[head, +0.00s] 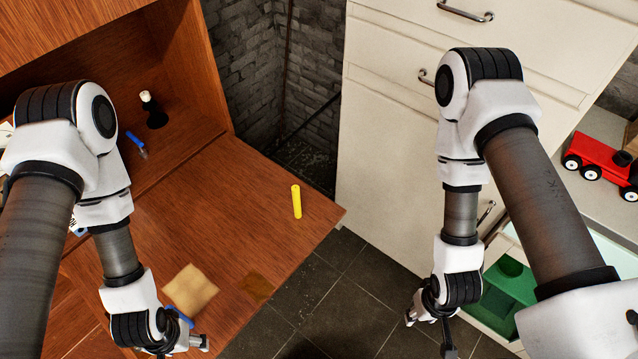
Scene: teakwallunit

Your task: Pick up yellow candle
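The yellow candle (296,201) lies on the fold-down wooden desk panel (235,190), near its right edge. It is a short yellow cylinder and nothing touches it. My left gripper (200,343) is low over the front of the panel, to the left of and nearer than the candle. Its fingers are small and partly hidden, so I cannot tell whether they are open. My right gripper (428,330) hangs over the dark floor in front of the white cabinet, right of the panel and apart from the candle. Its fingers look spread and empty.
A tan square (190,290) lies on the panel beside my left gripper. A white cabinet (390,130) stands right, with a red toy train (598,158) and green box (512,283).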

